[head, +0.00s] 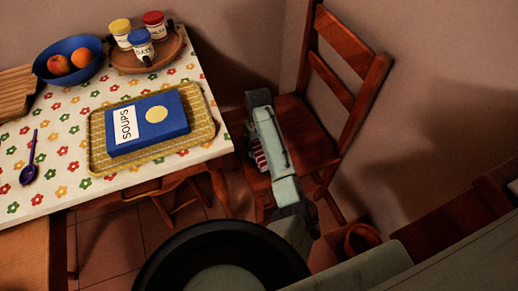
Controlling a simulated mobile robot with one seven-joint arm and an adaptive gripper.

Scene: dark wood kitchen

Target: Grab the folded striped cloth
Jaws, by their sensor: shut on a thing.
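The folded striped cloth (259,158), red and white, shows as a small patch at the left edge of my arm, over the seat of the wooden chair (310,137). The rest of it is hidden by the arm. My gripper (254,141) is at the cloth and shut on it. My wrist and forearm cover most of the gripper, so its fingertips are hard to make out. I cannot tell whether the cloth touches the seat.
Left of the arm stands a table with a flowered tablecloth (65,190). It bears a yellow tray (205,145) with a blue soups book (172,135), a fruit bowl (50,75), a round board with jars (165,62) and a purple spoon (29,165). The chair back rises to the right.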

